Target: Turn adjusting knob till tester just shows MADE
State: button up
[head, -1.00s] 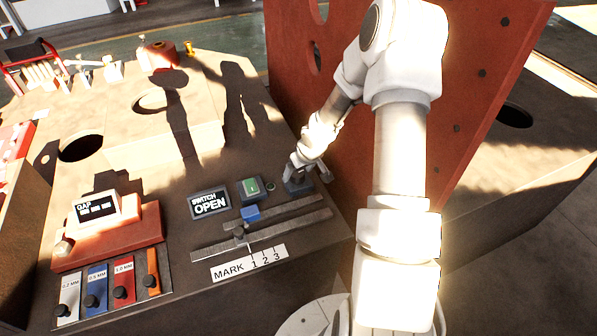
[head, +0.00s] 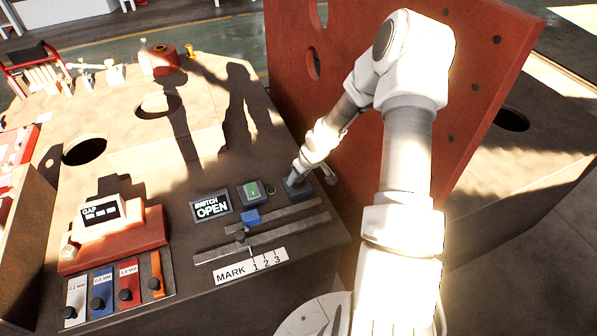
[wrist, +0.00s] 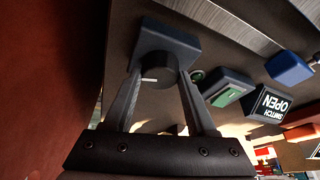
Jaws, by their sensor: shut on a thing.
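The round black adjusting knob (wrist: 157,68) sits on a dark blue block (wrist: 178,45) on the bench and carries a pale mark line near its rim. My gripper (wrist: 160,78) has one finger on each side of the knob and is shut on it. In the head view my gripper (head: 298,181) reaches down to the block at the right of the panel and hides the knob. The tester (head: 211,207) reads SWITCH OPEN. It also shows upside down in the wrist view (wrist: 268,104).
A box with a green face (head: 250,191) stands between tester and gripper. A blue block (head: 250,217) lies by metal bars, above a MARK 1 2 3 scale (head: 252,266). A tall red plate (head: 400,80) rises close to my arm. A GAP display (head: 100,213) stands left.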

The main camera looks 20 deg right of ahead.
dwell(0.3)
jog(key=o, duration=1.4)
jog(key=shift+r, duration=0.1)
jog(key=p+v, duration=0.3)
jog(key=v, duration=1.4)
jog(key=shift+s+r, duration=0.15)
